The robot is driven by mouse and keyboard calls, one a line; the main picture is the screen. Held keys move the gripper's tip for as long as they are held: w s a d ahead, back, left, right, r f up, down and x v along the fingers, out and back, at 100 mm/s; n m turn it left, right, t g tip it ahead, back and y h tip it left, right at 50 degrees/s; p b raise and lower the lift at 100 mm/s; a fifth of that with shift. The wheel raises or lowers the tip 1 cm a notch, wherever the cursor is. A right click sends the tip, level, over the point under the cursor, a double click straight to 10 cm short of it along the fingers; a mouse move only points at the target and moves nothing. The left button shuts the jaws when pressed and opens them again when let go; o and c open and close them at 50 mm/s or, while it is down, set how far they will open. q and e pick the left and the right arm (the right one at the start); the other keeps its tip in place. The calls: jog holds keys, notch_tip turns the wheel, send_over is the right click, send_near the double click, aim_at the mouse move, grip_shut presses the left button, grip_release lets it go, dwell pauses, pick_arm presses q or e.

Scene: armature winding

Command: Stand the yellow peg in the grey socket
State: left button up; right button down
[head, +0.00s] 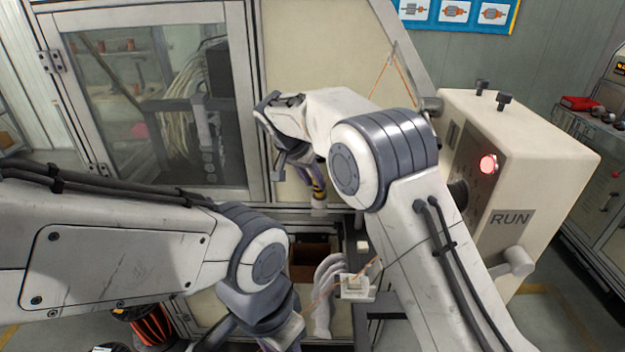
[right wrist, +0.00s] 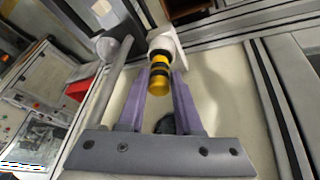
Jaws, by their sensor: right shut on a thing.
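The yellow peg (right wrist: 159,76) has black bands and sits between the purple fingers of my right gripper (right wrist: 158,84) in the right wrist view. The gripper is shut on it. The peg's far end meets a pale, whitish-grey block (right wrist: 166,41); I cannot tell whether this is the grey socket or whether the peg is inside it. In the head view the right gripper (head: 314,178) points down in front of the machine, with a bit of yellow and a pale block (head: 319,207) below. My left arm's wrist is low in the head view; its fingers are hidden or cut off by the bottom edge.
A cream control box (head: 545,140) marked RUN with a lit red lamp (head: 488,165) stands at the right. A glass-doored cabinet (head: 150,100) is at the left. A white fixture (head: 356,289) and pale cables (head: 328,280) lie below the right gripper. Copper-coloured wires run nearby.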

jog(key=shift+a+f+b, duration=0.1)
jog(key=shift+f+b, duration=0.7)
jog(key=shift+f, duration=0.2)
dwell(0.3)
jog(key=c, duration=0.5)
grip_release()
